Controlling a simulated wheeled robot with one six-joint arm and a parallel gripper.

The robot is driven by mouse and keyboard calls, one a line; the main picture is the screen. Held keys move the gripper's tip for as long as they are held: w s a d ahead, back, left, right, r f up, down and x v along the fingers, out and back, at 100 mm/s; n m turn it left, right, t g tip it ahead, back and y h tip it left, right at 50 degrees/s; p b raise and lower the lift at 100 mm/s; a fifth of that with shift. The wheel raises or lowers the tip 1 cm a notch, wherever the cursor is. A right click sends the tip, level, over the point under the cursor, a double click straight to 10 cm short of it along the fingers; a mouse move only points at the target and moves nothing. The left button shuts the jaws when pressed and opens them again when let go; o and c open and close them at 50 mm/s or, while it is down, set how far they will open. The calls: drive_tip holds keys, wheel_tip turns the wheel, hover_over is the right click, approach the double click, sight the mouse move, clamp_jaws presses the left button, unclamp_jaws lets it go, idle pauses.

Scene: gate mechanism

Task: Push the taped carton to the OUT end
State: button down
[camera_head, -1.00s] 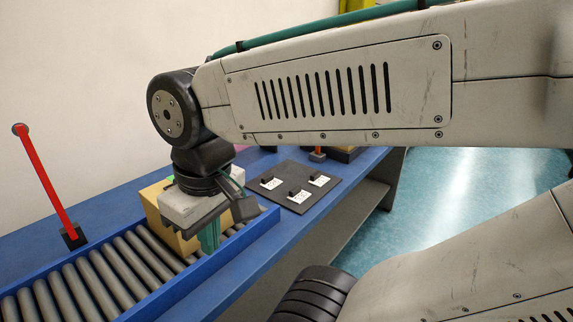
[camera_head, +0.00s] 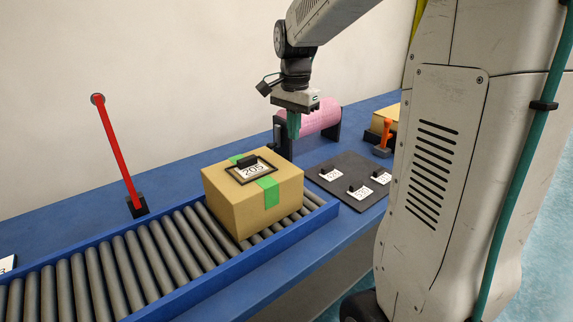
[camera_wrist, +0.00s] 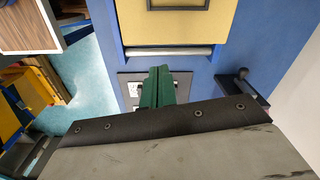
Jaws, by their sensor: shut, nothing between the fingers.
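The taped carton (camera_head: 243,204) is a tan box with green tape and a black-framed label on top that seems to read 205. It sits on the roller conveyor (camera_head: 148,252), near the conveyor's right end. In the wrist view the carton (camera_wrist: 180,27) shows at the top, with a roller just below it. My gripper (camera_head: 294,132) is above and behind the carton's right side, apart from it. Its green fingers (camera_wrist: 157,88) are together and hold nothing. No OUT marking is readable; a white card (camera_head: 7,264) at the far left is cut off.
A red lever (camera_head: 117,150) stands tilted behind the conveyor. A pink roll (camera_head: 318,118) in a dark stand is right of my gripper. A dark mat (camera_head: 350,180) with several labelled tags lies right of the conveyor. The rollers left of the carton are clear.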

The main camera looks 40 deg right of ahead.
sight(287, 165)
drive_tip(key=w+d+f, duration=0.1)
drive_tip(key=f, duration=0.3)
drive_tip(key=w+d+f+m, duration=0.1)
drive_tip(key=f, duration=0.3)
drive_tip(key=w+d+f+m, duration=0.1)
drive_tip(key=d+f, duration=0.1)
drive_tip(key=f, duration=0.2)
drive_tip(key=shift+f, duration=0.3)
drive_tip(key=a, duration=0.2)
drive_tip(key=shift+a+r, duration=0.25)
drive_tip(key=shift+a, duration=0.7)
